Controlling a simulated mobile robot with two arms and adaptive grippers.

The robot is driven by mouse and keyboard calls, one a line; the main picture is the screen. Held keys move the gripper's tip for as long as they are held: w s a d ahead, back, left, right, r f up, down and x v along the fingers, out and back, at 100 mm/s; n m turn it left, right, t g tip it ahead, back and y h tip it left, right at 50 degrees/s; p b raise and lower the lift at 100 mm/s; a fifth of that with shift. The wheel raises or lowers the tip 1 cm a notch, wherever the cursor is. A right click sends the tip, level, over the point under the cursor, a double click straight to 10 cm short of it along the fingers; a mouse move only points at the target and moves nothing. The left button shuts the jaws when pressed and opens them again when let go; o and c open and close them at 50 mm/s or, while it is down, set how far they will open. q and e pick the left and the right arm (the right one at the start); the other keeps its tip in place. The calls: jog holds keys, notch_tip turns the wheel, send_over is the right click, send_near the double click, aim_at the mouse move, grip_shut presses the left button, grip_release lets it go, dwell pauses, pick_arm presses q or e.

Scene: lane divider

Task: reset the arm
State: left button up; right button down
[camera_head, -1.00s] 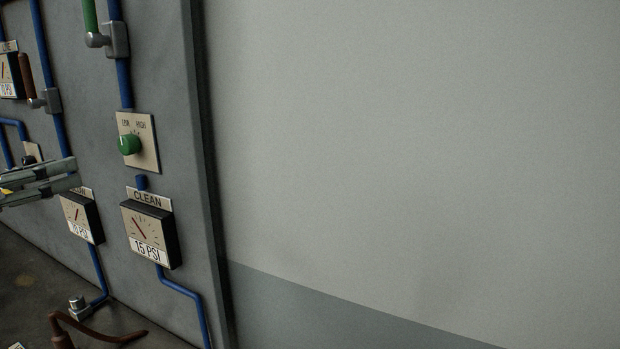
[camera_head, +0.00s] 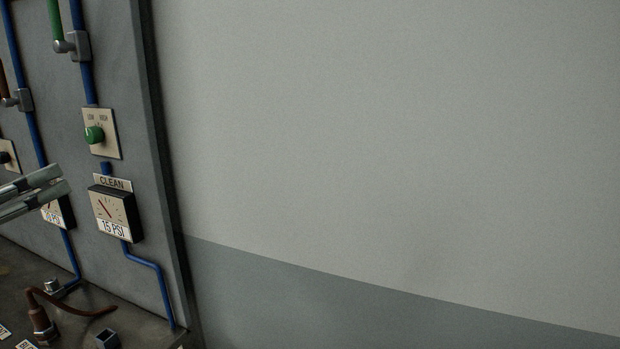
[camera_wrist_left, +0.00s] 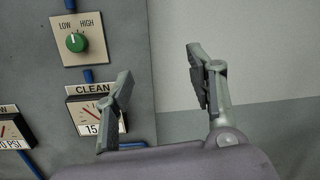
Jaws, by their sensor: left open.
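My left gripper (camera_head: 64,179) comes in from the left edge of the head view, in front of the wall panel. It is open, with nothing between its two fingers. In the left wrist view its fingers (camera_wrist_left: 160,66) stand well apart, with panel edge and bare wall behind the gap. The left finger partly covers the CLEAN gauge (camera_wrist_left: 82,110). In the head view the CLEAN gauge (camera_head: 109,208) reads 15 PSI, to the right of the fingers. A green knob (camera_head: 94,135) on a LOW/HIGH plate sits above it. My right gripper is not in view.
Blue pipes (camera_head: 146,264) run along the grey panel. A second gauge (camera_head: 60,213) is partly hidden by my left fingers. A brown cable with a plug (camera_head: 42,322) and a small dark square socket (camera_head: 107,340) are on the ledge below. The plain wall (camera_head: 400,140) at right is clear.

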pick_arm(q)
jog(key=s+f+n+g+y, duration=0.3)
jog(key=f+n+y, duration=1.3)
jog(key=f+n, duration=1.6)
jog(key=s+d+f+n+g+h, duration=0.1)
jog(key=s+d+f+n+g, duration=0.15)
jog(key=s+f, duration=0.3)
jog(key=s+d+f+n+g+h, duration=0.2)
jog(key=s+d+f+g, duration=0.15)
jog(key=f, duration=0.35)
jog(key=s+d+f+g+h, duration=0.45)
jog(key=s+d+f, duration=0.25)
jog(key=s+d, duration=0.55)
notch_tip(320, 180, down, 25)
jog(key=s+g, duration=0.1)
jog(key=g, duration=0.1)
jog(key=s+a+f, duration=0.2)
jog(key=s+f, duration=1.5)
jog(key=shift+s+a+f+g+y, duration=0.15)
jog(key=shift+a+f+g+y, duration=0.2)
jog(key=shift+g, duration=0.1)
